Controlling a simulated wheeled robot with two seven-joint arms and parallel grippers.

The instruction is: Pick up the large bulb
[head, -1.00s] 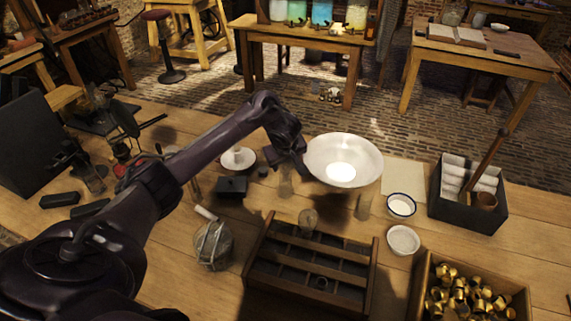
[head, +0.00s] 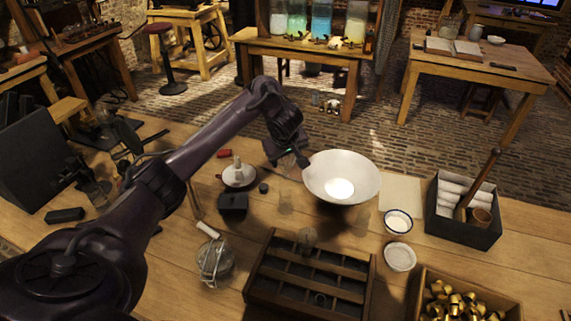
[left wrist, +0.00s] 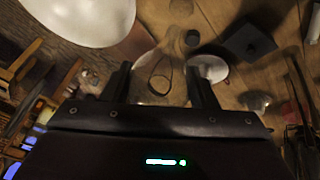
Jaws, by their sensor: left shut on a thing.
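My left gripper (head: 287,157) is raised over the workbench, just left of the wide white bowl (head: 325,195). It is shut on the large bulb, a clear glass bulb (left wrist: 158,76) that shows between the two fingers in the left wrist view. In the head view the bulb is small and faint below the fingers, so its outline is hard to tell. A smaller glass bulb (head: 307,237) sits at the back of the dark wooden rack (head: 262,300). My right gripper is not in view.
A clear glass (head: 286,202) stands below the gripper. Near it are a white dish (head: 240,184), a dark box (head: 233,204) and a wire-caged jar (head: 214,262). Small bowls (head: 398,222), a black crate (head: 470,230) and a box of brass caps (head: 422,290) stand to the right.

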